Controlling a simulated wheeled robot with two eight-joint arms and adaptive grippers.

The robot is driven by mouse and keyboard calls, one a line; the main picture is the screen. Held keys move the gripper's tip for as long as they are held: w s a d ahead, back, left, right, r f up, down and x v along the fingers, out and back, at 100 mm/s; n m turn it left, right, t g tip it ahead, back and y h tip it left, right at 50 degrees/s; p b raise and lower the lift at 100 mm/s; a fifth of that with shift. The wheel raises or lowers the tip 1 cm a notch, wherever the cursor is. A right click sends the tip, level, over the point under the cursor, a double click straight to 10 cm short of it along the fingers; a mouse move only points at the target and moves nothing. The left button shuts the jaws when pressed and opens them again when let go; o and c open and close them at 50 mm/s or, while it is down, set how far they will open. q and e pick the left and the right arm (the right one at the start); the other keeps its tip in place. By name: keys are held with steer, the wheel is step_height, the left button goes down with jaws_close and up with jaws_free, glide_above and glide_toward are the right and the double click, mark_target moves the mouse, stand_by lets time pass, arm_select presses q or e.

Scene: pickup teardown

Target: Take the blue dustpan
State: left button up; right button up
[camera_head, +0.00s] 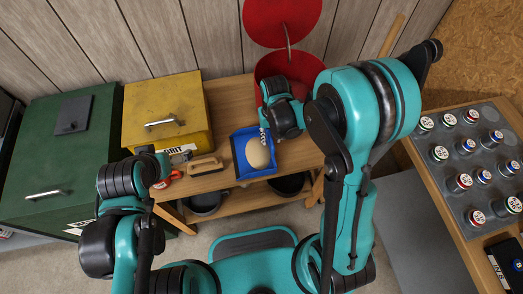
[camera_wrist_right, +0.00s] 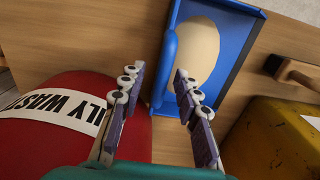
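The blue dustpan (camera_head: 238,153) lies on the wooden bench with a smooth beige mound (camera_head: 257,153) in it. In the right wrist view the dustpan (camera_wrist_right: 244,60) shows its near edge and a blue handle-like bar (camera_wrist_right: 168,70). My right gripper (camera_head: 264,135) is over the dustpan's upper right side. In the wrist view its fingers (camera_wrist_right: 157,78) are apart, one on each side of the blue bar, with nothing clasped; whether they touch it I cannot tell. My left gripper (camera_head: 164,164) is near the bench's left front, its fingers too small to read.
A wooden-backed brush (camera_head: 205,166) lies left of the dustpan. A yellow grit box (camera_head: 165,108) stands behind it, and a red waste bin (camera_head: 268,66) with raised lid behind right. A green chest (camera_head: 50,150) is left; a tray of several jars (camera_head: 458,152) is right.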

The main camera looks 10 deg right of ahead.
steer(key=f+b, duration=0.1)
steer(key=f, duration=0.1)
steer(key=f+b, duration=0.1)
steer(key=f, duration=0.1)
steer(key=shift+s+a+f, duration=0.1)
steer(key=shift+s+f, duration=0.1)
steer(key=shift+f, duration=0.1)
steer(key=shift+r, duration=0.1)
jaws_close()
steer(key=shift+r, duration=0.1)
step_height(320, 180, up, 28)
steer(key=p, duration=1)
